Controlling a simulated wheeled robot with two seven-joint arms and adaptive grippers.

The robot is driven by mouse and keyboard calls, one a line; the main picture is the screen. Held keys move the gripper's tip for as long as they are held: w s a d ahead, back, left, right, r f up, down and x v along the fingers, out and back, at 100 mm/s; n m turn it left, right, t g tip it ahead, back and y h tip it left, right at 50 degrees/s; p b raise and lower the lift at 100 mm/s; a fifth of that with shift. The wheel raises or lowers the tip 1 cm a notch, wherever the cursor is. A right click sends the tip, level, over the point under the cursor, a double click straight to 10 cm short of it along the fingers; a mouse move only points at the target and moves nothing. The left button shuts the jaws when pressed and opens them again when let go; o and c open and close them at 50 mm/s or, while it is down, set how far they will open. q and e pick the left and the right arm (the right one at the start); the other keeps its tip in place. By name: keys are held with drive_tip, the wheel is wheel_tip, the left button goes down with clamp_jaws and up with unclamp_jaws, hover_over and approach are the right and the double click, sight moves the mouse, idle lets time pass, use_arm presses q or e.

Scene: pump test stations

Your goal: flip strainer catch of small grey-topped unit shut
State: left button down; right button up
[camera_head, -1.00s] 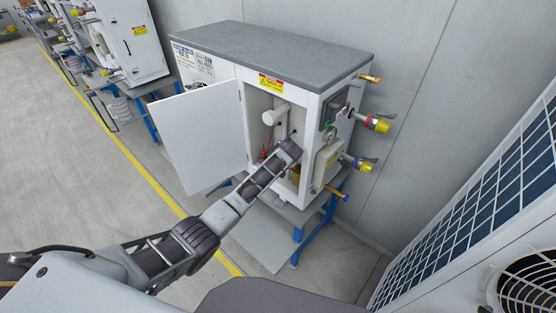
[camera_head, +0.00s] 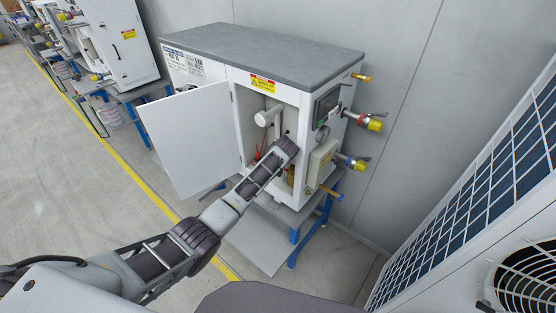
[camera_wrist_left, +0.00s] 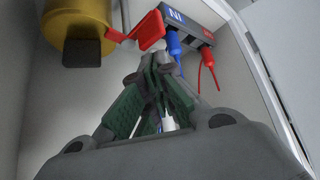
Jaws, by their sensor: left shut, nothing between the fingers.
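The small grey-topped unit (camera_head: 265,46) stands in the middle of the head view with its white door (camera_head: 190,140) swung open. My left arm reaches into its open bay, and the fingertips are hidden there. In the left wrist view my left gripper (camera_wrist_left: 158,65) is shut and empty. A red lever (camera_wrist_left: 150,30), which looks like the strainer catch, lies just beyond its fingertips. I cannot tell if they touch. A brass cylinder (camera_wrist_left: 75,25) with a dark block (camera_wrist_left: 81,53) is at upper left. My right gripper is not in view.
A dark terminal box (camera_wrist_left: 188,25) with blue and red plugs is close right of the fingers. A white pipe (camera_head: 266,117) crosses the bay. Yellow-ended valves (camera_head: 370,124) stick out on the unit's right. A panelled white machine (camera_head: 480,190) fills the right.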

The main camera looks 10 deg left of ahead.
use_arm(q)
wheel_tip(320, 180, up, 10)
idle(0.8)
idle(0.4)
